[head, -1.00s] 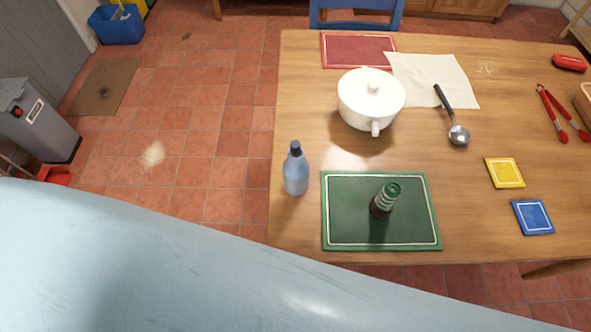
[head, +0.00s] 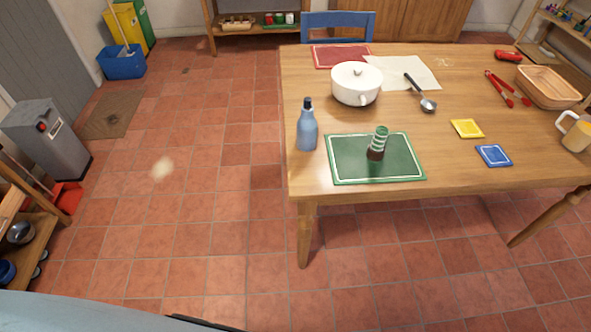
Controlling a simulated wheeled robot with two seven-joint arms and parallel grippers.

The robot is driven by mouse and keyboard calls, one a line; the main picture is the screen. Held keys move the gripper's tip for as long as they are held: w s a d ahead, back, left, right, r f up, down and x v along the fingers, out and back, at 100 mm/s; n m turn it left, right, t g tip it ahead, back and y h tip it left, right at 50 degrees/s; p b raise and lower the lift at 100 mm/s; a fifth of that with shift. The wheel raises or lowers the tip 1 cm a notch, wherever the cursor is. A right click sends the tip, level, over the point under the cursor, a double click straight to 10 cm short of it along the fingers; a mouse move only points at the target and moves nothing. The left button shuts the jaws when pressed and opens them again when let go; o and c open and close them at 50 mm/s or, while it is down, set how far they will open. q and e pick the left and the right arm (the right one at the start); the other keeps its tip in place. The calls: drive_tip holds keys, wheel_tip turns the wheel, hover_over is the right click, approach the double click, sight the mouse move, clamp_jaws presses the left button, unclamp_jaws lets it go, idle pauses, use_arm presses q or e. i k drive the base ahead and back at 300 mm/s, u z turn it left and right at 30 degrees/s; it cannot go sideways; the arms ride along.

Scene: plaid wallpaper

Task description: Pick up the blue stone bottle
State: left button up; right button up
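The blue stone bottle (head: 307,130) stands upright on the wooden table (head: 430,155), near its left edge. It has a dark cap and a light blue body. It stands just left of a green placemat (head: 345,171), which bears a dark bottle with a green-and-white top (head: 377,144). Neither of my grippers shows in the head view.
A ladle (head: 427,103), red tongs (head: 507,89), a wooden basket (head: 548,88) and a mug (head: 575,132) lie further right.

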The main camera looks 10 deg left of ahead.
sight(307, 131)
drive_tip(key=k, duration=0.55)
drive_tip(key=u, duration=1.05)
drive_tip(key=i, duration=1.8)
drive_tip(key=z, duration=1.7)
